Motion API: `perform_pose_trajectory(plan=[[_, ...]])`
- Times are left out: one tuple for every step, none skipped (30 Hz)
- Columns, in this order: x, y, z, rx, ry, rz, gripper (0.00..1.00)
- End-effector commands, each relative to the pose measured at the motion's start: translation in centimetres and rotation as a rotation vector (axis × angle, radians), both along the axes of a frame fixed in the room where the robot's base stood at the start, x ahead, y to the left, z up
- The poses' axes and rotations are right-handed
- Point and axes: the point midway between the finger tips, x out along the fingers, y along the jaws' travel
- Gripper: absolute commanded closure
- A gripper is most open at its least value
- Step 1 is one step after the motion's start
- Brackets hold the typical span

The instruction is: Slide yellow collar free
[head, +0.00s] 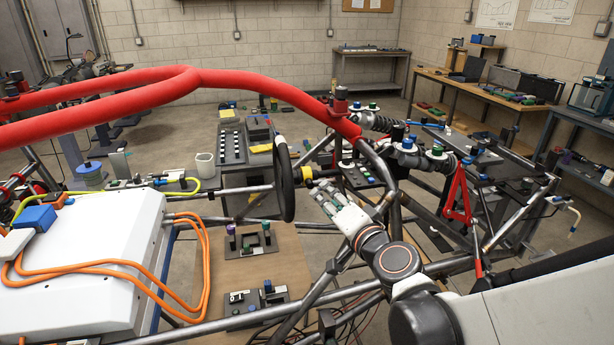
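The yellow collar (306,172) shows in the head view just right of the black steering wheel (284,180), in line with a dark cylindrical part to its right. It is small, and I cannot tell how it is seated. My gripper (321,187) reaches up and left from the lower right, with its fingertips just below and right of the collar. A gap between fingertips and collar is hard to make out. The fingers are too small to show whether they are apart or closed.
A red padded tube (245,85) arches above the work area. Dark chassis tubes (400,215) cross close around my arm. A white box (85,270) with orange cables fills the left front. Fixtures (250,240) stand on a brown board below the wheel.

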Motion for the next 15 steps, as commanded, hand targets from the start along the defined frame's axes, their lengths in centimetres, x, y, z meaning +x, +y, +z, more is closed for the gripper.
perform_pose_trajectory(plan=[[0.8,0.3,-0.9,0.054,-0.005,-0.019,0.62],[1.1,0.5,-1.3,0.087,-0.007,-0.031,0.62],[1.5,0.7,-1.9,0.13,-0.009,-0.047,0.62],[1.8,0.8,-2.4,0.161,-0.01,-0.061,0.62],[2.1,0.9,-2.8,0.19,-0.008,-0.074,0.62],[2.4,1.0,-3.5,0.227,-0.004,-0.089,0.62],[2.5,1.1,-4.0,0.252,-0.002,-0.101,0.62],[2.7,1.1,-4.4,0.273,0.001,-0.111,0.62],[2.8,1.1,-4.9,0.299,0.006,-0.124,0.62],[2.9,1.1,-5.3,0.316,0.009,-0.133,0.62],[3.0,1.1,-5.6,0.33,0.013,-0.14,0.62],[3.0,1.2,-6.0,0.345,0.016,-0.148,0.62],[3.1,1.1,-6.2,0.354,0.018,-0.153,0.62],[3.1,1.1,-6.4,0.362,0.02,-0.157,0.62],[3.2,1.1,-6.5,0.368,0.022,-0.16,0.62]])
